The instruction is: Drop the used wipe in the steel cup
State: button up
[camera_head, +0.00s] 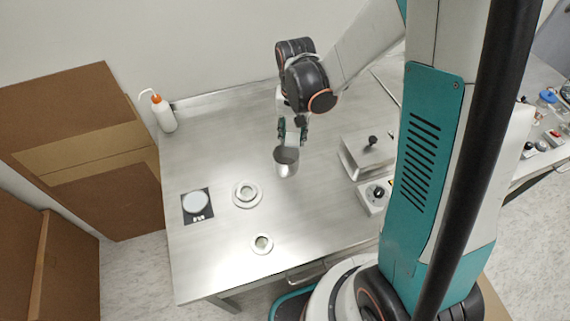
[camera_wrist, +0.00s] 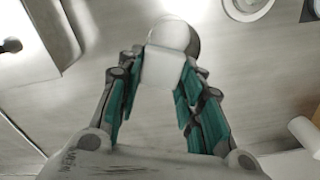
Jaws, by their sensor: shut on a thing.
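The steel cup (camera_head: 287,168) stands upright on the steel table, directly below and slightly nearer than my gripper (camera_head: 292,132) in the head view. In the wrist view my gripper (camera_wrist: 160,78) has its teal fingers closed on the white used wipe (camera_wrist: 161,68). The wipe hangs between the fingertips. The cup's round rim (camera_wrist: 194,40) shows just beyond it, partly hidden by the wipe. In the head view I cannot make out the wipe between the fingers. I cannot tell exactly how high it is above the cup.
A round white dish (camera_head: 248,194) and a smaller one (camera_head: 262,244) stand left of and nearer than the cup. A black square plate with a white disc (camera_head: 195,203) is farther left. A steel box with a black knob (camera_head: 368,153) stands right. A wash bottle (camera_head: 163,114) is back left.

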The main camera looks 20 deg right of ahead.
jog(key=shift+f, duration=0.4)
jog(key=o, duration=1.1)
jog(key=shift+r, duration=0.1)
notch_tip(320, 180, up, 12)
jog(key=shift+f, duration=0.1)
